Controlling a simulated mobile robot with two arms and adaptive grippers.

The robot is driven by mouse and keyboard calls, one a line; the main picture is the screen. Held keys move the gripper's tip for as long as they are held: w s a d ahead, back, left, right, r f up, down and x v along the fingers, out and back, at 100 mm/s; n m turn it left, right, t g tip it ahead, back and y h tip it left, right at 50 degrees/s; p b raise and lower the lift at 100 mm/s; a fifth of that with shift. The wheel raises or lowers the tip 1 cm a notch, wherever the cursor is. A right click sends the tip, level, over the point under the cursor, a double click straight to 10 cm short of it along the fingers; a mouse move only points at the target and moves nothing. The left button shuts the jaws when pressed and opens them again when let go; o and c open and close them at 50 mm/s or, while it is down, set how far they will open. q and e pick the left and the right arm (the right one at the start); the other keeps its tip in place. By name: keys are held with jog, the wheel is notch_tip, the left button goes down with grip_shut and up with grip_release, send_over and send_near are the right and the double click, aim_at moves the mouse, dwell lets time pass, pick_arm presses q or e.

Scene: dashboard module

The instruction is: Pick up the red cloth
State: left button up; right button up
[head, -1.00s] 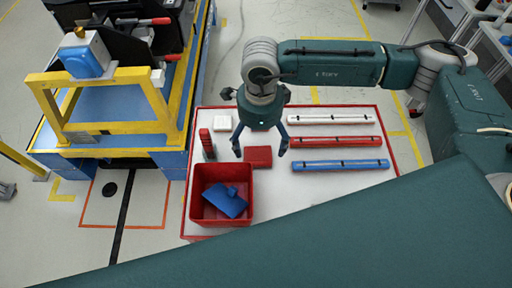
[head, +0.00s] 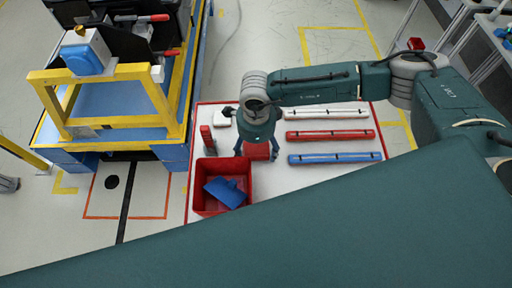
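The red cloth (head: 258,152) is a small flat red square on the white table (head: 335,183), right of the red bin. My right gripper (head: 257,154) points down over it, low, with one finger on each side of the cloth. The fingers are apart, and the far part of the cloth is hidden under the gripper. I cannot tell whether the fingertips touch it. My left gripper is not in view.
The red bin (head: 195,187) holds a blue cloth (head: 225,191). A red upright object (head: 207,137) and a white block (head: 222,118) stand nearby. White (head: 326,113), red (head: 330,135) and blue (head: 335,159) bars lie to the right. A yellow-framed blue workbench (head: 115,129) stands left.

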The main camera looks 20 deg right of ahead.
aim_at(256, 151)
jog(key=c, duration=0.6)
jog(key=shift+r, duration=0.45)
notch_tip(256, 151, up, 19)
jog(key=b, duration=0.6)
jog(key=shift+r+b, duration=0.1)
jog(key=shift+b, duration=0.3)
